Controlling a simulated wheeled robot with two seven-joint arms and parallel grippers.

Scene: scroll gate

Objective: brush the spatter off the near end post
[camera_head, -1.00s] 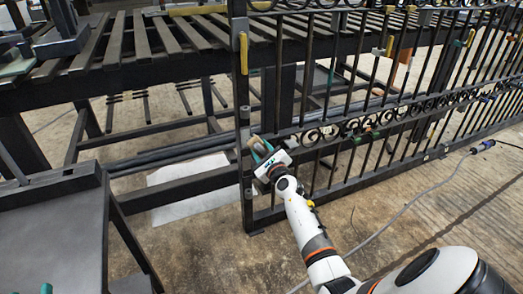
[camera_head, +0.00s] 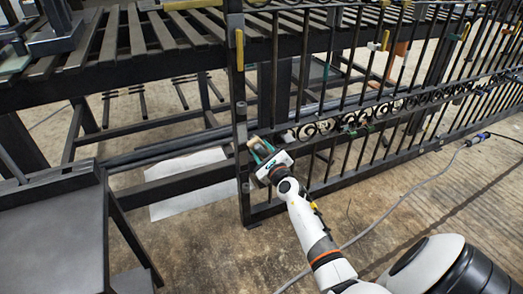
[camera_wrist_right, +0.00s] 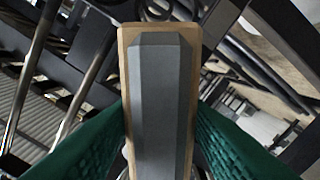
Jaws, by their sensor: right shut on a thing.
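The near end post (camera_head: 241,185) is the dark upright at the left end of the scroll gate (camera_head: 330,128) in the head view. My right gripper (camera_head: 263,155) is just right of the post's lower half, in front of the gate. It is shut on a brush (camera_wrist_right: 162,100), which shows in the right wrist view as a grey block on a tan wooden back between green finger pads. The brush's bristles are hidden. I cannot tell whether the brush touches the post. No spatter can be made out on the post at this size. My left gripper is out of view.
A slatted dark bench (camera_head: 130,35) stands behind the gate. A dark table (camera_head: 55,235) stands at left. A white sheet (camera_head: 190,205) lies on the floor. A grey cable (camera_head: 405,210) runs across the floor at right. Yellow clamps (camera_head: 239,50) sit on the gate.

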